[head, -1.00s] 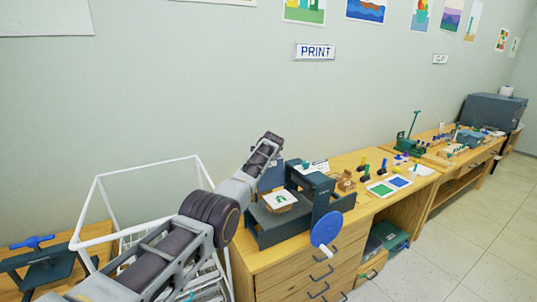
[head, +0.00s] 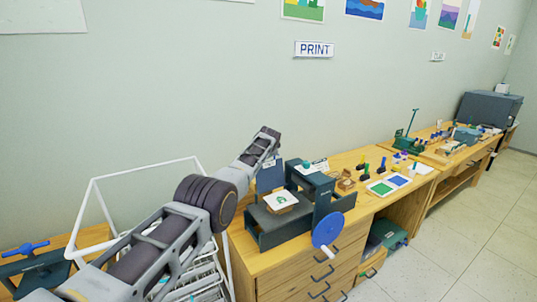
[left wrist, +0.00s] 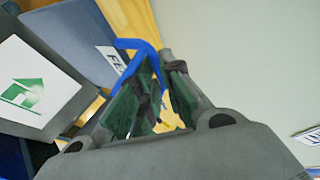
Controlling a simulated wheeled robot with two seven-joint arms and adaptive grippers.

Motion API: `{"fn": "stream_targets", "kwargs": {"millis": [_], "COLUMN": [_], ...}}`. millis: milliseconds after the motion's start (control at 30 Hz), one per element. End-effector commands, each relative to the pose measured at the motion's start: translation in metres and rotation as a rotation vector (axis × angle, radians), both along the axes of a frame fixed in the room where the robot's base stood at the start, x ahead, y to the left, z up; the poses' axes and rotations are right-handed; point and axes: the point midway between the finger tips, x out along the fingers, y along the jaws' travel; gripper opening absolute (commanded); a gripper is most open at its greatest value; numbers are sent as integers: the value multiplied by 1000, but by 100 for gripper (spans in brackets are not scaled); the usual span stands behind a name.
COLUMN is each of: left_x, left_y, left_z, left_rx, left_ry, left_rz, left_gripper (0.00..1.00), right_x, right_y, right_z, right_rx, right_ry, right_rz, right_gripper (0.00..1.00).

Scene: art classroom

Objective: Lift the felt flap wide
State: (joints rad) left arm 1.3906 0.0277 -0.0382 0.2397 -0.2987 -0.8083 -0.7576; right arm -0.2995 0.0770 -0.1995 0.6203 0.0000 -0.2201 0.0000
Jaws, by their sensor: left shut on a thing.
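The felt flap (head: 270,178) is a blue-grey panel standing steeply raised at the back left of the dark press (head: 330,200). In the left wrist view the flap (left wrist: 78,42) has a white label, partly hidden, and a bright blue handle (left wrist: 137,46). My left gripper (left wrist: 152,88) is shut on the blue handle, its dark green finger pads on either side. In the head view my left gripper (head: 266,160) is at the flap's top edge, small and partly hidden by my arm. A white card with a green house print (head: 281,201) lies on the press bed. My right gripper is out of view.
The press has a blue wheel (head: 326,229) at its front. A white wire rack (head: 95,215) stands left of the wooden bench (head: 245,255). The wall is close behind.

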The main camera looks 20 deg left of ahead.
Motion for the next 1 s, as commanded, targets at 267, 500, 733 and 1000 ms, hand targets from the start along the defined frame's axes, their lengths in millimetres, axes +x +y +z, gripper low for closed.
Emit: {"fn": "stream_targets", "kwargs": {"millis": [267, 500, 733, 1000], "left_x": [-4, -3, -3, -3], "left_y": [0, 1, 1, 1], "left_z": [-15, -13, -10, -8], "left_rx": [-3, -1, 0, 1], "left_ry": [24, 20, 16, 13], "left_rz": [2, 2, 2, 2], "left_gripper": [27, 30, 30, 30], "right_x": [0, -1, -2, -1], "right_y": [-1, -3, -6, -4], "right_z": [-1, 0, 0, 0], "right_rx": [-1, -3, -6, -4], "right_ry": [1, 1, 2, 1], "right_rz": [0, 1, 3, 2], "right_gripper": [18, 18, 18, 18]}}
